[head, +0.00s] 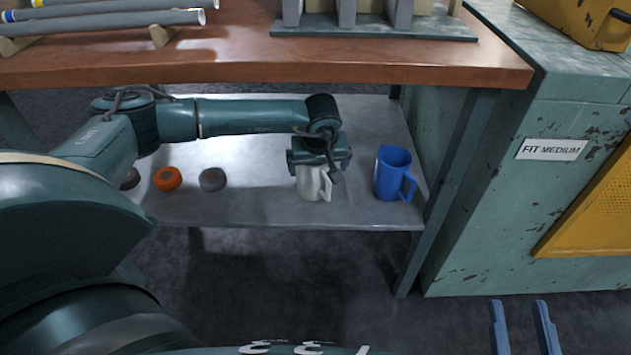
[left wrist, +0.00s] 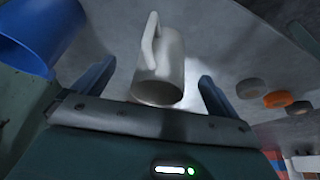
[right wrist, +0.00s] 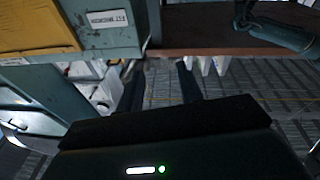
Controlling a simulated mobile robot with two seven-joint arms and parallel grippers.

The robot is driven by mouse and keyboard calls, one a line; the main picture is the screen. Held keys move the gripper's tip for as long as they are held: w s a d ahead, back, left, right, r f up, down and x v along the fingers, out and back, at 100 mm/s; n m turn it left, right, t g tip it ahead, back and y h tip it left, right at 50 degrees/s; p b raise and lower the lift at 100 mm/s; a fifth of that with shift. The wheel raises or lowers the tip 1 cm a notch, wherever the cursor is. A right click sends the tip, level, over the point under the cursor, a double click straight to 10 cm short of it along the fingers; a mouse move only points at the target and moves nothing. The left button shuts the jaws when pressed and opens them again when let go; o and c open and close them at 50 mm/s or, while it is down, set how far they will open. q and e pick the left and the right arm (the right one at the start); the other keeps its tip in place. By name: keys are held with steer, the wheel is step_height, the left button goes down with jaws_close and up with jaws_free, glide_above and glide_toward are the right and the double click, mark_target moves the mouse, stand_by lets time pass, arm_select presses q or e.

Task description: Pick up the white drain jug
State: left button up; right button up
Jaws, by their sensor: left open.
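The white drain jug (head: 311,183) stands on the grey lower shelf, its handle to the right in the head view. In the left wrist view the white jug (left wrist: 160,78) sits between the two fingers, its handle toward the upper left. My left gripper (head: 320,172) is directly over the jug in the head view and hides its top. In the left wrist view my left gripper (left wrist: 152,85) is open, with a gap on each side of the jug. My right gripper (head: 523,325) is open and empty, low at the right, away from the shelf; its fingers (right wrist: 160,85) also show in the right wrist view.
A blue jug (head: 391,174) stands close to the right of the white one. An orange roll (head: 167,179) and a grey roll (head: 212,180) lie to the left on the shelf (head: 270,215). The brown bench top (head: 250,50) overhangs the shelf. A green cabinet (head: 480,230) stands at the right.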

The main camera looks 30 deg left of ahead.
mark_target(314, 174)
arm_select(q)
steer(key=b+x, duration=0.1)
steer(key=x, duration=0.2)
steer(key=a+b+x, duration=0.1)
steer(key=b+x, duration=0.1)
steer(key=x, duration=0.2)
steer(key=shift+w+a+r, duration=0.15)
steer(key=shift+w+a, duration=0.1)
steer(key=shift+w+a+b, duration=0.1)
steer(key=shift+b, duration=0.2)
arm_select(e)
steer(key=shift+a+m+y, duration=0.4)
arm_select(q)
steer(key=c, duration=1.1)
